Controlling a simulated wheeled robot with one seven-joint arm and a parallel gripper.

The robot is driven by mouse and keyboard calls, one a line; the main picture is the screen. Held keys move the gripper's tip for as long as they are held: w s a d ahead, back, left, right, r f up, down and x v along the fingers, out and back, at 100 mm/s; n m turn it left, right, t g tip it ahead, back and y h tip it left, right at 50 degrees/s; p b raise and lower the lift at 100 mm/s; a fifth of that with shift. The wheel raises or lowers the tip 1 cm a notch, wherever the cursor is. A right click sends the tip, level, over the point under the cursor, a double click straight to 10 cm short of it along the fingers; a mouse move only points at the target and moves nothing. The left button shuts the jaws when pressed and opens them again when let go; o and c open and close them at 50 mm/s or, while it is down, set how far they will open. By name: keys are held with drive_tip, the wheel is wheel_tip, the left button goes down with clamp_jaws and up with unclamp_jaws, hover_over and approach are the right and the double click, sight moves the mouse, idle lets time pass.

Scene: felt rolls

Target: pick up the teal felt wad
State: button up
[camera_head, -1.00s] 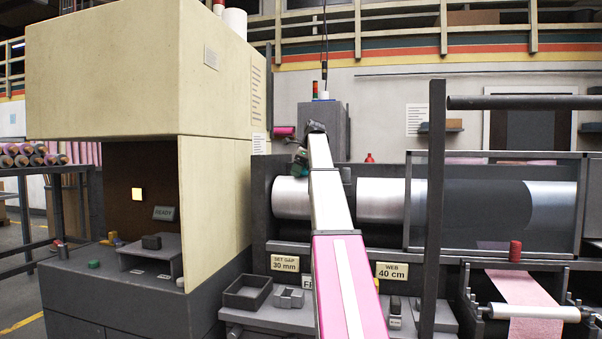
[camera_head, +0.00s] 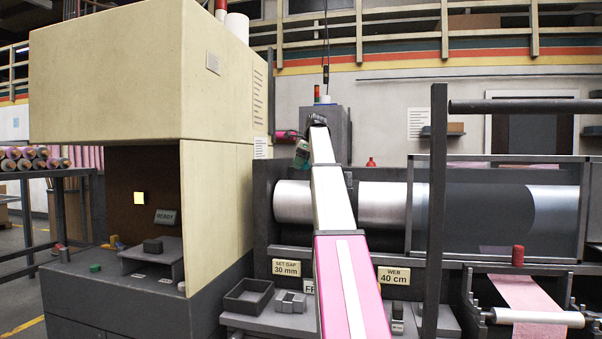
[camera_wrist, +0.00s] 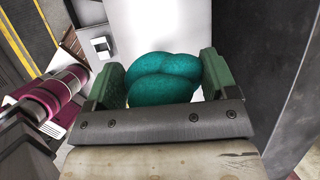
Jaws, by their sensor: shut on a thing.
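The teal felt wad (camera_wrist: 160,74) shows in the wrist view as a rounded, creased lump between the green fingers of my gripper (camera_wrist: 162,78). My gripper is shut on it, with one finger at each side. A pale surface lies behind the wad, and I cannot tell how far off it is.
A wide steel roller (camera_head: 383,202) runs across behind my arm. A cream machine housing (camera_head: 110,75) with a control desk stands at the left. A dark upright post (camera_head: 434,215) stands to the right.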

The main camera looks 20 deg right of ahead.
drive_tip(key=s+a+r, duration=0.6)
drive_tip(key=a, duration=0.3)
drive_tip(key=shift+a+r, duration=0.35)
drive_tip(key=shift+a, duration=0.05)
